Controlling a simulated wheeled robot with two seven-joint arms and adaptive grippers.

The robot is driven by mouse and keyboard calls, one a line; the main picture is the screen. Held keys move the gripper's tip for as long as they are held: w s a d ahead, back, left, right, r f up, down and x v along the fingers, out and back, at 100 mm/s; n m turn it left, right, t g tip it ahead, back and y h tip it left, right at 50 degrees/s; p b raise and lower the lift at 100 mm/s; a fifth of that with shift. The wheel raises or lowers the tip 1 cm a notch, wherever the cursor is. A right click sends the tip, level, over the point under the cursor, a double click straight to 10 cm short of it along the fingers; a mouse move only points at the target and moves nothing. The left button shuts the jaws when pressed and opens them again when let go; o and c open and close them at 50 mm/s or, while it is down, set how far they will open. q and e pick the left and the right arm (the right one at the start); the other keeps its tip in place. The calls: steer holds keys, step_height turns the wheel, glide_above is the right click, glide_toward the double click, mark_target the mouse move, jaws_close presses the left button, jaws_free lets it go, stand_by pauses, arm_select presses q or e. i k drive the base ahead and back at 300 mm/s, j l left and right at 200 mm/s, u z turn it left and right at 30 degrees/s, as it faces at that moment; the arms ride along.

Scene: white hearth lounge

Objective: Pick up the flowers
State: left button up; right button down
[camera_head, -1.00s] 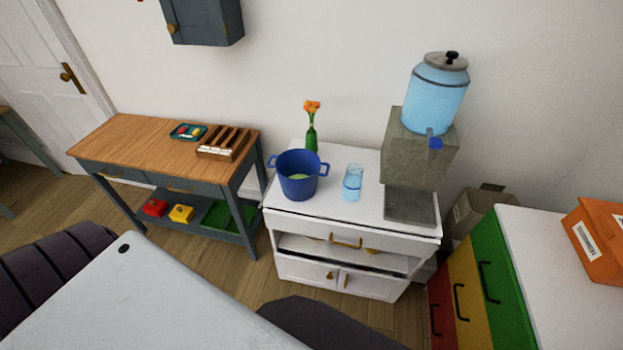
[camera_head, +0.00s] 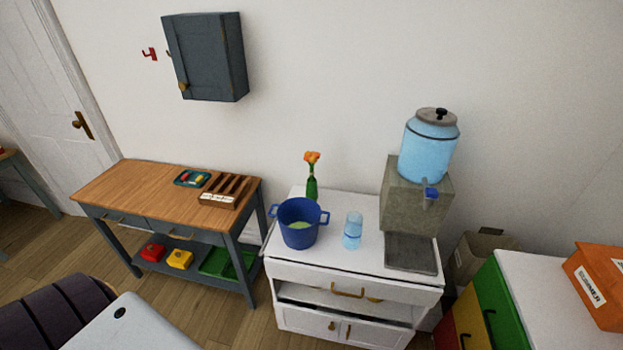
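The orange flowers (camera_head: 312,158) stand upright in a green bottle-like vase (camera_head: 312,188) at the back of a white cabinet top (camera_head: 370,262). A blue two-handled pot (camera_head: 298,232) stands in front of the vase, to its left, and hides part of its lower end. Neither of my grippers shows in the head view.
A clear blue glass (camera_head: 353,231) stands right of the pot. A blue water dispenser (camera_head: 428,150) on a grey stand is further right. A wooden-topped table (camera_head: 130,188) stands left, below a grey wall cabinet (camera_head: 207,57). Coloured drawers (camera_head: 491,303) are at right.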

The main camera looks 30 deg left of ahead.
mark_target(312, 157)
steer(key=k+j+z, duration=0.15)
steer(key=j, duration=0.25)
steer(key=k+j+z, duration=0.1)
steer(key=k+j, duration=0.15)
steer(key=k+j+z, duration=0.15)
steer(key=j, duration=0.3)
steer(key=k, duration=0.1)
